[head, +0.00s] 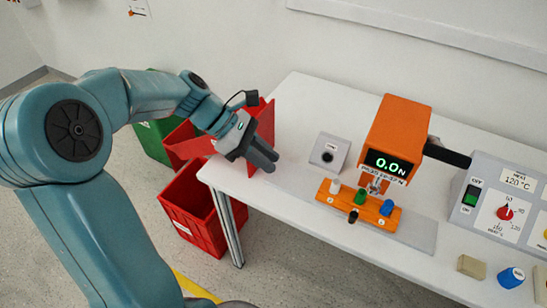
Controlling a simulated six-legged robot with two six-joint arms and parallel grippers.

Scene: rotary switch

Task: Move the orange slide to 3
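The orange slide (345,206) lies on a grey rail plate on the white table, under an orange press head (397,130) whose display reads 0.0 N. White (334,187), green (360,197) and blue (386,208) pieces stand on the slide, and a dark knob (353,216) sits at its front. The small position labels are too small to read. My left gripper (270,160) is over the table's left end, left of the slide and well apart from it. Its dark fingers lie close together with nothing between them. My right gripper is not in view.
A grey button box (328,154) stands left of the press. A control panel (488,196) with a switch and red dial stands at the right. A tan block (471,266) and a blue knob (510,277) lie near the front right. Red bins (188,205) stand left of the table.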

